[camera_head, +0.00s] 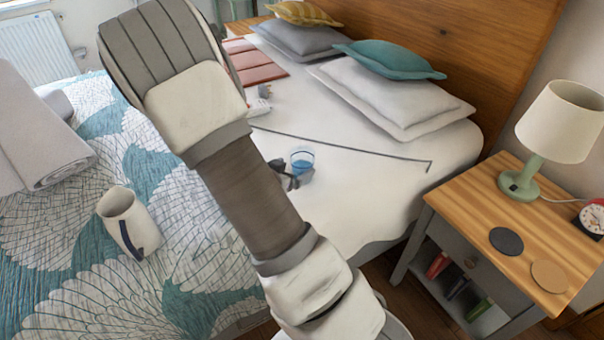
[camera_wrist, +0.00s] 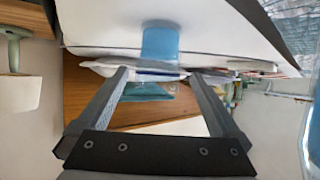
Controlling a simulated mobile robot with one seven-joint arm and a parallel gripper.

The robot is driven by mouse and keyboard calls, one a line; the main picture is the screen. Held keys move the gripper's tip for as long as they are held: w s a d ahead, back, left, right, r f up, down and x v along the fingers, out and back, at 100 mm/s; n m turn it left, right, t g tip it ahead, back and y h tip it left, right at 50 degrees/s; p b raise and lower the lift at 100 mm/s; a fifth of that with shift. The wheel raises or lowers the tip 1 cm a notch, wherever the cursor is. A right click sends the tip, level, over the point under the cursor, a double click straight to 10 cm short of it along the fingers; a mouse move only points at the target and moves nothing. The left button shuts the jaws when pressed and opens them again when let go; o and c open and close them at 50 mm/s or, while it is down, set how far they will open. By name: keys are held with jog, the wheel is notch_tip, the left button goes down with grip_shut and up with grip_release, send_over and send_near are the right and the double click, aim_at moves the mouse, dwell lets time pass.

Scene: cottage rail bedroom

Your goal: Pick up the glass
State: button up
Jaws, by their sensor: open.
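The glass (camera_head: 302,160), clear with a blue tint, stands on the white bed sheet in the head view. In the wrist view the glass (camera_wrist: 160,45) shows as a blue shape in line with the gap between my fingers. My gripper (camera_wrist: 160,73) is open, with one finger to each side of that gap. In the head view only a dark part of my gripper (camera_head: 290,178) shows, close beside the glass; my arm hides the rest. I cannot tell whether a finger touches the glass.
A white mug (camera_head: 122,225) with a dark handle is on the patterned quilt (camera_head: 60,290). Pillows (camera_head: 385,95) lie by the wooden headboard (camera_head: 470,45). A thin dark line (camera_head: 350,146) crosses the sheet behind the glass. A nightstand (camera_head: 460,205) holds a lamp (camera_head: 555,120) and two coasters (camera_head: 507,241).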

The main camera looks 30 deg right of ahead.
aim_at(296, 166)
jog(key=x, duration=0.3)
jog(key=shift+w+d+f+b, duration=0.2)
jog(key=shift+d+b, duration=0.1)
jog(key=shift+b, duration=0.1)
jog(key=b+x, duration=0.2)
jog(key=x, duration=0.3)
jog(key=shift+d, duration=0.1)
jog(key=shift+s, duration=0.1)
jog(key=c, duration=1.5)
